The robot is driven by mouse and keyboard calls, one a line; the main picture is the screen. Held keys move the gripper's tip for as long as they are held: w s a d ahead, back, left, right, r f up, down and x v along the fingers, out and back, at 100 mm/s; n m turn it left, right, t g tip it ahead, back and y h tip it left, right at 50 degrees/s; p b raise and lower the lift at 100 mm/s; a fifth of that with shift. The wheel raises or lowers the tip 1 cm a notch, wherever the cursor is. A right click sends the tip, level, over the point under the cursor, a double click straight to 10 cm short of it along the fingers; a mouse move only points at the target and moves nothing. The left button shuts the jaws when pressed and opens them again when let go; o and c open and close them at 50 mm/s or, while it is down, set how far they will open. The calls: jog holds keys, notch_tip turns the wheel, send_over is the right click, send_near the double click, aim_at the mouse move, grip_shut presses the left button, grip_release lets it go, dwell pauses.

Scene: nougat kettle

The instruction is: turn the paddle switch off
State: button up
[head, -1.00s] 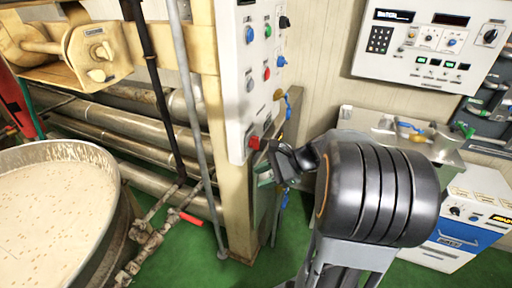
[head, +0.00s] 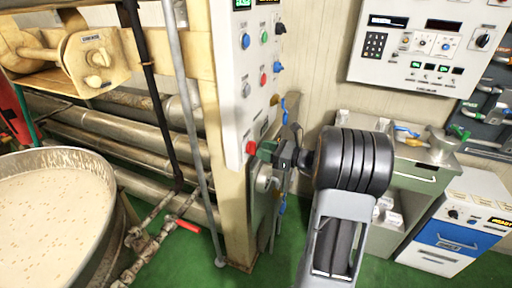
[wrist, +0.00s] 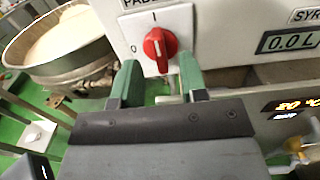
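The paddle switch (wrist: 159,47) is a red rotary knob on a white plate, under a partly cut-off label starting "PADD". Its pointer looks upright, towards the "I" mark; a "0" mark sits at its lower left. In the head view the red switch (head: 251,147) shows low on the white control panel (head: 243,100). My gripper (wrist: 158,72) is open, with one green finger on each side just below the knob. No grip on the knob shows. In the head view my gripper (head: 268,150) is right beside the switch.
A kettle of pale nougat (head: 55,200) stands at the left, with pipes (head: 100,130) behind it. More buttons and knobs sit above the switch. A second panel (head: 420,45) hangs at the right, above a cabinet (head: 420,180) and a blue-and-white unit (head: 455,235).

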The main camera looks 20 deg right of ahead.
aim_at(252, 148)
jog(key=shift+x, duration=1.75)
grip_shut()
